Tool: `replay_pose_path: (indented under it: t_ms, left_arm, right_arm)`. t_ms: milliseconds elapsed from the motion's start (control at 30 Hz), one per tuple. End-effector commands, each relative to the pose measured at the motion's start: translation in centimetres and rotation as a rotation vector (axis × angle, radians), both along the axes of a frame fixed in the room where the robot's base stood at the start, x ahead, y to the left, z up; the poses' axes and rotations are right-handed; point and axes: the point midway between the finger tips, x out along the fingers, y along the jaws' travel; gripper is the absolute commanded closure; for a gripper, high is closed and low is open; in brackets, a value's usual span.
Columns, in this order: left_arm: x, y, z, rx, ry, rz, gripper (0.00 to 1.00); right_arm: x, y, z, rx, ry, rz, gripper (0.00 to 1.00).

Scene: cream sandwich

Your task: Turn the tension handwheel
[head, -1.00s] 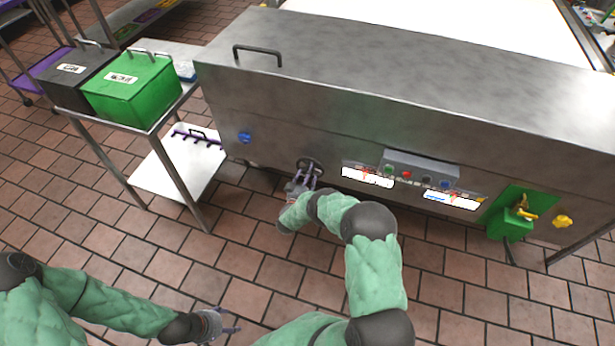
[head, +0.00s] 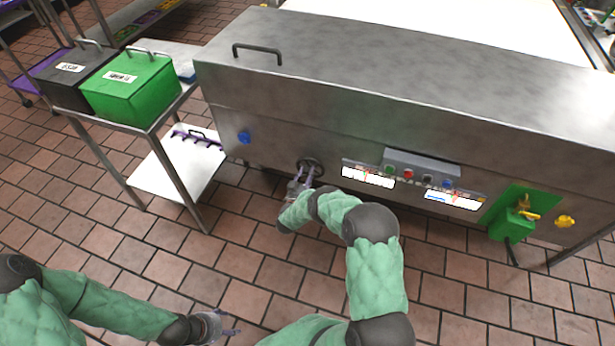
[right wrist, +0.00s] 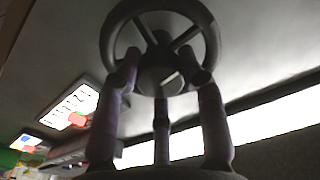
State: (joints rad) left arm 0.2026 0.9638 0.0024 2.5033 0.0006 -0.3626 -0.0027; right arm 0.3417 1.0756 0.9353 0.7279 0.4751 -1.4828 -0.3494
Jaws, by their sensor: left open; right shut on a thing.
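The tension handwheel (head: 310,166) is a dark spoked wheel on the front of the steel machine, left of the control panel. It fills the upper middle of the right wrist view (right wrist: 161,45), with its rim, spokes and hub visible. My right gripper (head: 304,179) is at the wheel, its fingers reaching up to it. In the right wrist view the fingertips (right wrist: 163,75) are at the wheel's lower part around the hub, shut on it. The exact contact is dark and hard to see. My left gripper (head: 228,322) is open and empty, low over the floor at the bottom.
Right of the wheel are a control panel (head: 420,166) with buttons, white labels, a green box (head: 511,222) with a yellow valve, and a yellow knob (head: 565,221). A blue knob (head: 244,137) is to the left. A cart with a green bin (head: 131,91) stands further left.

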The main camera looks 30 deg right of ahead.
Motion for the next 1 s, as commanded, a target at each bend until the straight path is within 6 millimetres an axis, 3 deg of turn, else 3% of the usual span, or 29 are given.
replay_pose_path:
  t_ms: [33, 533, 567, 633, 1000]
  left_arm:
    - [0.0, 0.0, -0.37, 0.0, 0.0, 0.0, 0.36]
    - [0.01, 0.0, -0.58, 0.0, 0.0, 0.0, 0.36]
    - [0.01, 0.0, -0.58, 0.0, 0.0, 0.0, 0.36]
    - [0.01, 0.0, -0.58, 0.0, 0.0, 0.0, 0.36]
    - [0.01, -0.01, -0.56, 0.0, 0.0, 0.0, 0.36]
  right_arm:
    - [-0.26, 0.28, -0.84, 0.032, -0.013, 0.004, 0.92]
    - [-0.35, 0.45, -0.91, 0.095, -0.08, 0.006, 0.92]
    - [-0.37, 0.45, -0.93, 0.095, -0.08, 0.006, 0.54]
    - [-0.36, 0.46, -0.92, 0.095, -0.08, 0.006, 0.36]
    - [-0.26, 0.42, -0.4, 0.088, -0.089, 0.005, 0.36]
